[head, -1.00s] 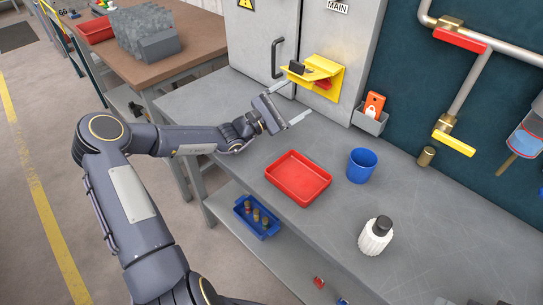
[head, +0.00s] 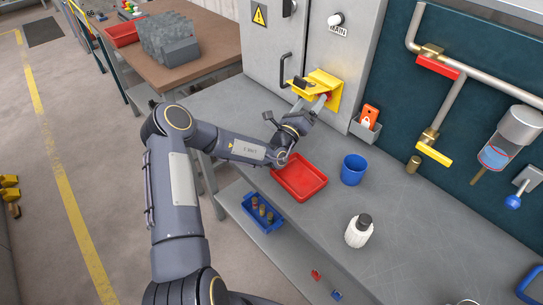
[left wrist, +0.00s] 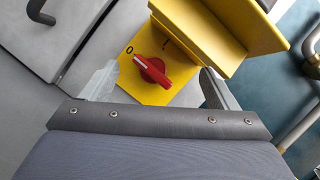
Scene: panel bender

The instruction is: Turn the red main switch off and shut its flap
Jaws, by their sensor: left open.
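The red main switch (left wrist: 152,70) sits on a yellow plate (left wrist: 150,93) in the left wrist view. The white-marked end of its knob points toward the "0"; the "I" mark is up and to the right. In the head view the switch (head: 329,97) is partly hidden. The yellow flap (left wrist: 210,28) stands open, jutting out above the switch; it also shows in the head view (head: 322,79). My left gripper (head: 308,104) is open, its fingers on either side of the switch with gaps between. I cannot tell the remaining depth. My right gripper is not in view.
The grey cabinet (head: 272,48) has a dark door handle (head: 285,70) left of the switch. A holder (head: 365,127) with an orange tag hangs right of it.

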